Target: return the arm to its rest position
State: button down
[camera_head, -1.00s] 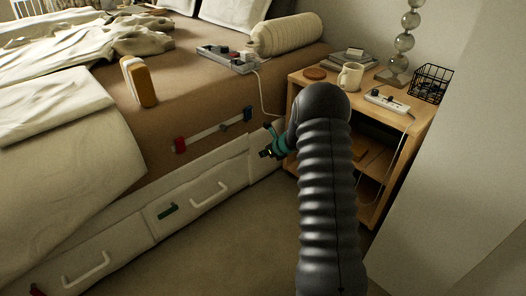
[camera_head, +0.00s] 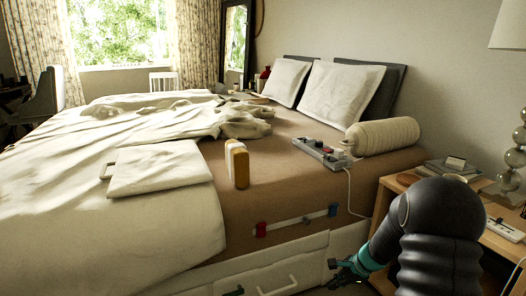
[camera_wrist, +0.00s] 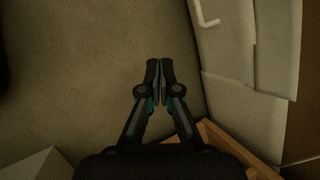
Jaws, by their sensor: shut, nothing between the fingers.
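My gripper (camera_head: 338,272) shows at the lower right in the head view, beside the white drawer front of the bed and in front of the wooden nightstand. My dark arm bends above and to the right of it. In the wrist view my gripper (camera_wrist: 160,84) points over the carpet, its two fingers together with nothing between them. The carpet (camera_wrist: 90,70) fills most of that view.
The nightstand (camera_head: 500,243) is at the right.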

jog(key=s+a+r+n+t+h+p, duration=0.1)
jog(key=s+a+r+n+h+p, duration=0.1)
jog(key=s+r+n, duration=0.6)
jog(key=s+a+r+n+t+h+p, duration=0.1)
jog(key=s+a+r+n+h+p, duration=0.2)
jog(key=s+r, duration=2)
jog(key=a+n, duration=0.2)
jog(key=n, duration=0.3)
jog(key=shift+s+t, duration=0.3)
jog(key=shift+s, duration=0.1)
